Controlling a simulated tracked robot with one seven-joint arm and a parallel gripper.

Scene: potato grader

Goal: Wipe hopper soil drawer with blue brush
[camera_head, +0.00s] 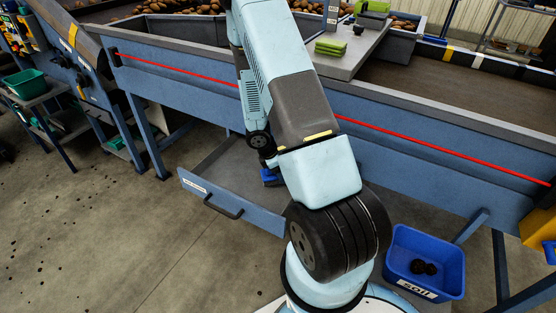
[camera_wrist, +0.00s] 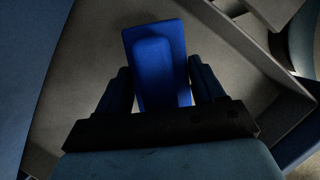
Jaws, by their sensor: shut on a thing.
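The soil drawer (camera_head: 222,163) is pulled out below the blue side panel of the machine. It has a label and a dark handle (camera_head: 222,208) on its front. My gripper (camera_wrist: 162,92) is inside the drawer outline in the wrist view, with a finger on each side of the blue brush (camera_wrist: 155,55). It is shut on the brush. In the head view a small part of the blue brush (camera_head: 271,177) shows over the drawer, beside my arm. Its bristles are hidden, and I cannot tell whether they touch the drawer floor (camera_wrist: 92,75), which looks grey and bare.
A blue soil bin (camera_head: 403,280) with dark lumps stands on the floor at the right. A red line (camera_head: 440,153) runs along the machine side above the drawer. Green pads (camera_head: 330,46) lie on a grey shelf. A teal bin (camera_head: 26,84) stands on a rack at the left.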

